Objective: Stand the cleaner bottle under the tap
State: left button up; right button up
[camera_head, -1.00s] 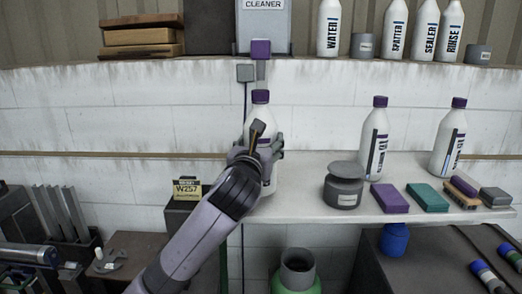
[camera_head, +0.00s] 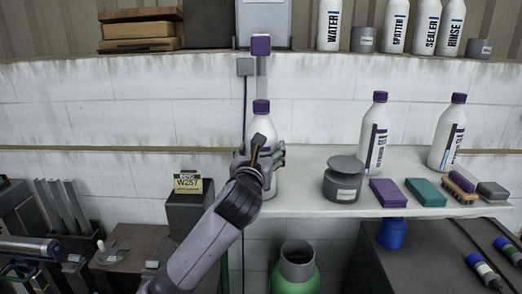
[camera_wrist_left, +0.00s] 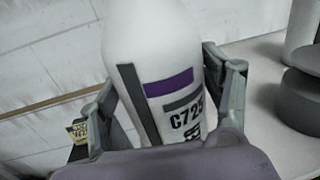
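The cleaner bottle (camera_head: 261,122) is white with a purple cap and looks upright at the left end of the white shelf (camera_head: 300,205). My left gripper (camera_head: 262,158) is shut around its body, one finger on each side; the wrist view shows the bottle (camera_wrist_left: 155,45) between the fingers (camera_wrist_left: 170,95), with the marking C725. The tap (camera_head: 261,45), a purple block with a grey spout below, hangs from the grey dispenser (camera_head: 264,18). In the head view the bottle cap lies right below the spout. I cannot tell whether the bottle's base touches the shelf. My right gripper is out of view.
On the shelf to the right stand a grey lidded jar (camera_head: 343,180), two more purple-capped bottles (camera_head: 373,140) (camera_head: 446,140), and purple (camera_head: 388,192) and teal (camera_head: 425,192) blocks. A W257 sign (camera_head: 188,184) stands at left. A green container (camera_head: 296,270) is below the shelf.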

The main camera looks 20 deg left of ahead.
pick_arm(q)
jog(key=shift+o, duration=1.1)
jog(key=s+d+b, duration=0.1)
jog(key=s+b, duration=0.1)
jog(key=s, duration=1)
jog(key=shift+d+r, duration=0.15)
jog(key=shift+d, duration=0.1)
